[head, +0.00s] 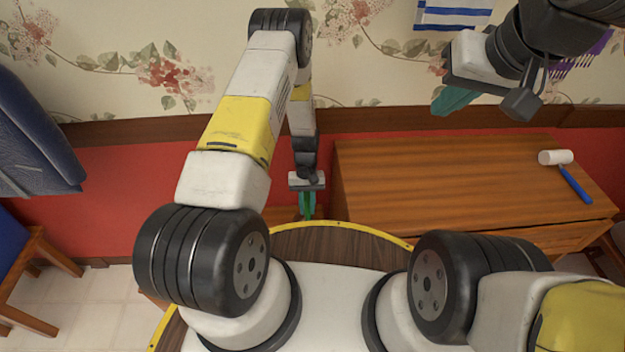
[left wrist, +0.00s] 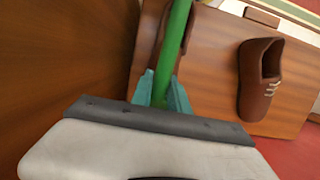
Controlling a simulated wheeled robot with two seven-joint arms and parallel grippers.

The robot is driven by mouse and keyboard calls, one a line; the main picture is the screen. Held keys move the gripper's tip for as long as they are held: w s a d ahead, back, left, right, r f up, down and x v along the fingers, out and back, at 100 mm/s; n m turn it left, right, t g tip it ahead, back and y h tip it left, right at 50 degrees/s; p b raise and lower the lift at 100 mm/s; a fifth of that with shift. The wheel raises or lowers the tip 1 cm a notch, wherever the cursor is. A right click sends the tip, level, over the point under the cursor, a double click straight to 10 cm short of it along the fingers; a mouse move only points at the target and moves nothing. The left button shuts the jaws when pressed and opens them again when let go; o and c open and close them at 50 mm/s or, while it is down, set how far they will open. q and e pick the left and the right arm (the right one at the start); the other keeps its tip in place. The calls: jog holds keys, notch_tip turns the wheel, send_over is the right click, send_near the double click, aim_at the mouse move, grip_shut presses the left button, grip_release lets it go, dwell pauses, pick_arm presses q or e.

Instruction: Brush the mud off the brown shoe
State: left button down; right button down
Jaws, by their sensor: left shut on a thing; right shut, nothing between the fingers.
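A brown shoe (left wrist: 252,90) with pale laces lies on a wooden surface (left wrist: 215,90), right of my left gripper in the left wrist view. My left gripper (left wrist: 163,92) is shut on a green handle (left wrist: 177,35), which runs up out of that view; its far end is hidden. Another brown form shows behind the handle, too covered to name. In the head view my left gripper (head: 307,203) is low, left of the wooden desk, with the green handle between its teal fingers. My right gripper (head: 450,100) is shut and empty, high near the wall. Mud cannot be made out.
The wooden desk (head: 420,185) is mostly bare, with a mallet (head: 573,180) with a white head and blue handle at its right. A brown upright panel (left wrist: 60,60) stands close left of my left gripper. A chair (head: 30,265) stands at far left.

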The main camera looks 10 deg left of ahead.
aim_at(307, 202)
pick_arm(q)
jog(key=shift+v, duration=1.5)
